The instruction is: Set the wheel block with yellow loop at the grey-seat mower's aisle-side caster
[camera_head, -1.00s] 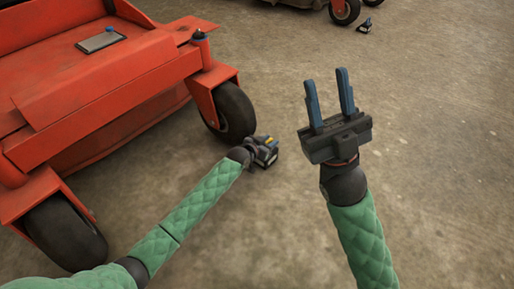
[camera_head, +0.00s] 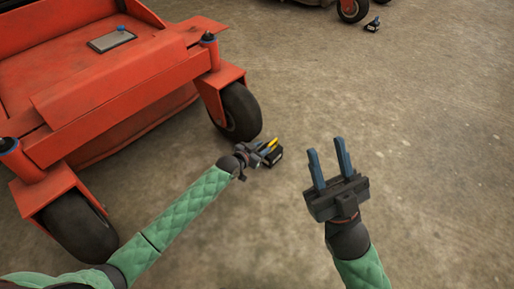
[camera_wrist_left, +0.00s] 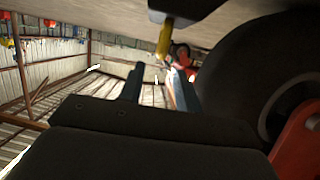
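The wheel block with yellow loop (camera_head: 276,156) is dark and sits on the floor just in front of the red mower's nearer-right caster (camera_head: 240,112). I cannot tell whether it touches the tyre. My left gripper (camera_head: 262,149) is right at the block, fingers towards the loop. In the left wrist view, the fingers (camera_wrist_left: 153,80) stand apart, with the yellow loop (camera_wrist_left: 163,40) just beyond their tips and the block's dark underside edge (camera_wrist_left: 185,8) at the top. The mower's seat is out of view. My right gripper (camera_head: 329,158) is open and empty over bare floor.
The mower's other front caster (camera_head: 78,225) is at lower left, near my left arm. A second mower's caster (camera_head: 353,9) and another small dark block (camera_head: 373,24) are at the top. The concrete floor (camera_head: 430,140) to the right is clear.

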